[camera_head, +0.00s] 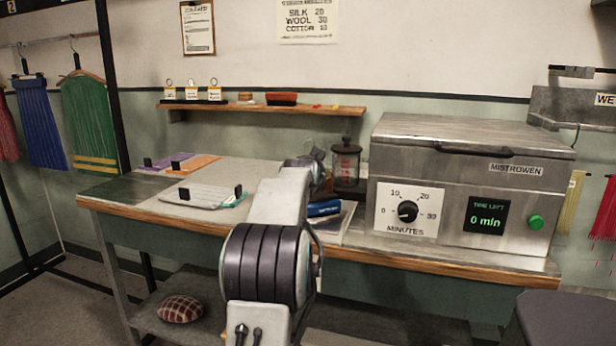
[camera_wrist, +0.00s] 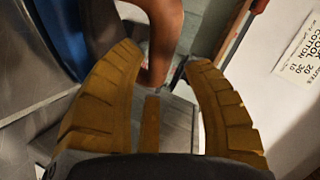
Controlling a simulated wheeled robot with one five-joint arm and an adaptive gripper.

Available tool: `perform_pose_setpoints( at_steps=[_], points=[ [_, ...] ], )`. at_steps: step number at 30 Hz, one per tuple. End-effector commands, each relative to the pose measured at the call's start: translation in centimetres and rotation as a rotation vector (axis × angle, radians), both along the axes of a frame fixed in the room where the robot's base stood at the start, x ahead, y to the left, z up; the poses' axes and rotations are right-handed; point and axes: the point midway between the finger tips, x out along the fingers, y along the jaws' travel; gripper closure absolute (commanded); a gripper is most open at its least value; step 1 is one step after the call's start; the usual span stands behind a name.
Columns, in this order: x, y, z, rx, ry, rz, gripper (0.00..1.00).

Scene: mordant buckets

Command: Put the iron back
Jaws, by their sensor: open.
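I cannot pick out the iron for certain in either view. My gripper (camera_wrist: 162,56) is open in the wrist view, its two yellow ribbed fingers spread apart. A smooth reddish-brown thing (camera_wrist: 165,28) shows beyond and between the fingertips; I cannot tell what it is or whether it is touched. In the head view my arm reaches over the workbench (camera_head: 130,208) and hides its gripper end. A blue object (camera_head: 323,208) lies beside my arm on the bench; a blue surface (camera_wrist: 62,38) also shows in the wrist view. Three small labelled holders (camera_head: 191,92) stand on the wall shelf (camera_head: 260,109).
A lidded glass jar (camera_head: 346,165) stands just right of my arm. A large metal machine (camera_head: 470,150) with a dial fills the bench's right side. Flat sheets with black clips (camera_head: 210,195) lie at left. A checked cushion (camera_head: 181,309) lies on the lower shelf.

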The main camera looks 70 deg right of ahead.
Motion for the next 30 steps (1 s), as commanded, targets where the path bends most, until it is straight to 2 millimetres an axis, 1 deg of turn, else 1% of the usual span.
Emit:
perform_pose_setpoints(
  at_steps=[1, 9, 15, 21, 30],
  points=[
    [-0.1, 0.7, 0.3, -0.001, 0.000, 0.000, 0.55],
    [-1.0, 4.7, 1.6, -0.001, 0.000, 0.000, 0.55],
    [-1.5, 7.3, 2.5, -0.001, 0.000, 0.001, 0.55],
    [-1.9, 8.9, 3.1, -0.001, 0.000, 0.001, 0.55],
    [-2.0, 9.7, 3.2, 0.000, 0.000, 0.000, 0.55]
  ],
)
